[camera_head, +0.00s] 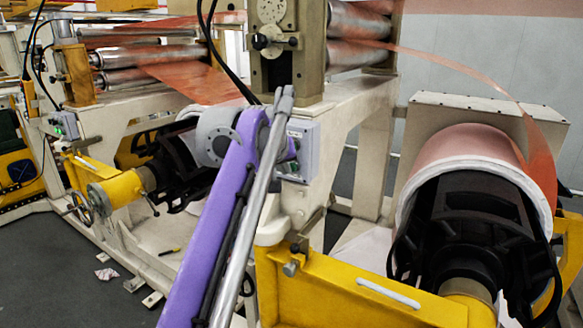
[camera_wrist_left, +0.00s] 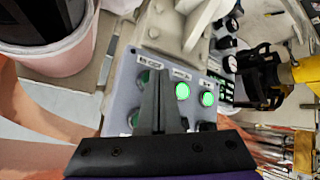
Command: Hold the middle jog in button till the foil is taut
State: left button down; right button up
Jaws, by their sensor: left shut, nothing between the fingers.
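A grey control box (camera_head: 299,150) is fixed to the cream machine frame, partly hidden by my purple left arm. In the left wrist view the box's panel (camera_wrist_left: 118,112) has two lit green buttons, one near the middle (camera_wrist_left: 182,91) and one to its right (camera_wrist_left: 208,98). A darker green button (camera_wrist_left: 143,77) sits left of the fingers. My left gripper (camera_wrist_left: 156,58) is shut and empty, its fingers over the panel; I cannot tell if they touch it. The copper foil (camera_head: 497,83) bows in a curved strip from the rollers to the reel (camera_head: 468,160). My right gripper is out of view.
Yellow brackets (camera_head: 350,300) hold the large reel at the right. Another yellow arm (camera_head: 115,187) with a handwheel (camera_head: 77,208) stands at left. Steel rollers (camera_head: 355,22) are above the box. Dark floor at lower left is mostly open.

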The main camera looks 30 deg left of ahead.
pick_arm(q)
jog(key=shift+s, duration=0.1)
jog(key=shift+w, duration=0.5)
dwell(0.4)
jog(key=shift+s, duration=0.1)
dwell(1.5)
jog(key=shift+s, duration=0.8)
jog(key=shift+s+a, duration=0.2)
jog(key=shift+s, duration=2.25)
